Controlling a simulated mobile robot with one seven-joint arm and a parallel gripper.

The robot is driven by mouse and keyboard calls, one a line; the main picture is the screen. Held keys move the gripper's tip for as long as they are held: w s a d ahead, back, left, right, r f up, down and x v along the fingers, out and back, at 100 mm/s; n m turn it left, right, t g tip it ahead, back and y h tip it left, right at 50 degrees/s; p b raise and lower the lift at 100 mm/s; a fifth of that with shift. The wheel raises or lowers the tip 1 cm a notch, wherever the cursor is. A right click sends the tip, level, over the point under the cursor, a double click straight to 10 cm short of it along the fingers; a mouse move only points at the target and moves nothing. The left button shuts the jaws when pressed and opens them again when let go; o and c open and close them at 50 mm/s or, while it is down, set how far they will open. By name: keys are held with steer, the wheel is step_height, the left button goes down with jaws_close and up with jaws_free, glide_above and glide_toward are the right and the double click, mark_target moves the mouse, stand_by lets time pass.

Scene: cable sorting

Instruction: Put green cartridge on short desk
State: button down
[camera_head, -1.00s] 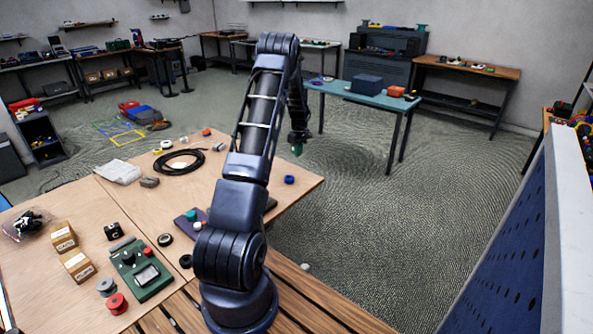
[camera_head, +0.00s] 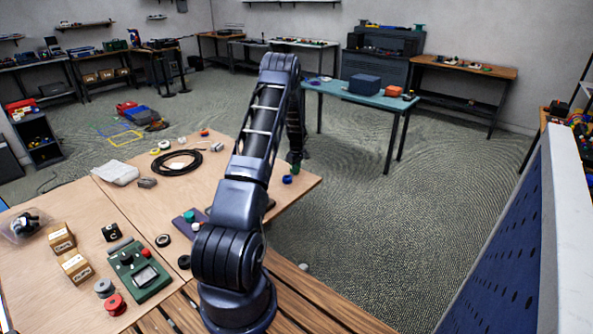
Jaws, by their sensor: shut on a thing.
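My arm reaches up and over the wooden desk, and my gripper (camera_head: 296,157) points down near the desk's far right edge. It is shut on the green cartridge (camera_head: 295,168), of which a small green part shows below the jaws. The cartridge is beside a small blue spool (camera_head: 287,179); I cannot tell whether it touches the desk top. The wooden desk (camera_head: 262,203) carries many small parts. A teal table (camera_head: 340,90) stands farther back. I cannot tell from the picture which one is the short desk.
A black cable coil (camera_head: 165,168), small boxes (camera_head: 62,238), a green device (camera_head: 140,275) and a red spool (camera_head: 116,305) lie on the wooden desk. A blue box (camera_head: 364,84) sits on the teal table. Open floor (camera_head: 400,220) lies to the right.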

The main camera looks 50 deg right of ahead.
steer(key=shift+f, duration=0.1)
steer(key=c, duration=1.4)
jaws_free()
steer(key=shift+o, duration=0.2)
step_height(320, 180, up, 12)
steer(key=shift+r, duration=0.2)
